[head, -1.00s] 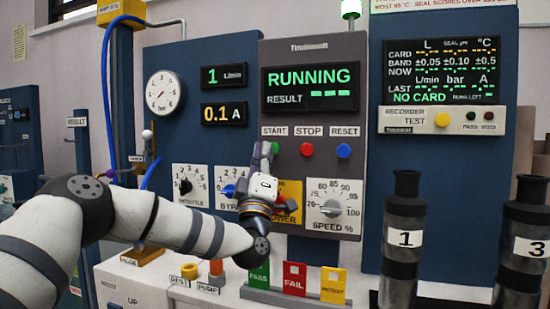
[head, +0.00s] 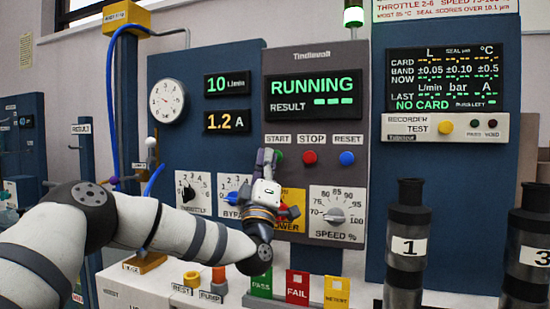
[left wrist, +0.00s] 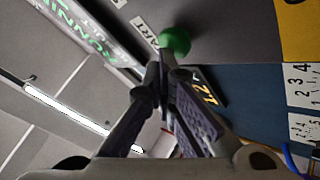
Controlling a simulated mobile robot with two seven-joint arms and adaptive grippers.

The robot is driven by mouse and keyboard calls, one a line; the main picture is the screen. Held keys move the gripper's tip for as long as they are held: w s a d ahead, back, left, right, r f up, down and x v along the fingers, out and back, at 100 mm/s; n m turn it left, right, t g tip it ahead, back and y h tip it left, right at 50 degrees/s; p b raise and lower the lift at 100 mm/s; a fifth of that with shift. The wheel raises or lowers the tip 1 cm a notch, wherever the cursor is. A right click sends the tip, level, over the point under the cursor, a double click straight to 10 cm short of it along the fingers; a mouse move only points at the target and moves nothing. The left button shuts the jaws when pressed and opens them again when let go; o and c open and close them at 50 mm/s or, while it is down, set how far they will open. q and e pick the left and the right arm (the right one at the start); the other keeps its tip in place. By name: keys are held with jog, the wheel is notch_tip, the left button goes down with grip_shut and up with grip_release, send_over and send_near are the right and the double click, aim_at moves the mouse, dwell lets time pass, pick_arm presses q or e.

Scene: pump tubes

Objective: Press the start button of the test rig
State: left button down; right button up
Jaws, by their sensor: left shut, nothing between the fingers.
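The test rig panel (head: 315,60) shows RUNNING in green on its display (head: 312,88), with RESULT dashes below. The green START button (head: 279,155) sits under its label, partly hidden by my left gripper (head: 268,156). My left gripper is shut and empty, its fingertips at the button's left side. In the left wrist view the green button (left wrist: 175,40) is right beside the closed fingertips (left wrist: 160,58); I cannot tell whether they touch. The red STOP button (head: 310,157) and blue RESET button (head: 347,158) are to the right. My right gripper is out of view.
Small displays (head: 227,84) read 10 L/min and 1.2 A. Below are throttle (head: 190,193) and speed (head: 336,214) knobs. PASS, FAIL and a yellow tag (head: 338,291) stand in front. Black cylinders 1 (head: 408,215) and 3 (head: 530,220) stand at the right.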

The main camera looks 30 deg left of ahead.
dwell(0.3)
pick_arm(q)
jog(key=shift+w+a+r, duration=0.1)
jog(key=shift+w, duration=0.1)
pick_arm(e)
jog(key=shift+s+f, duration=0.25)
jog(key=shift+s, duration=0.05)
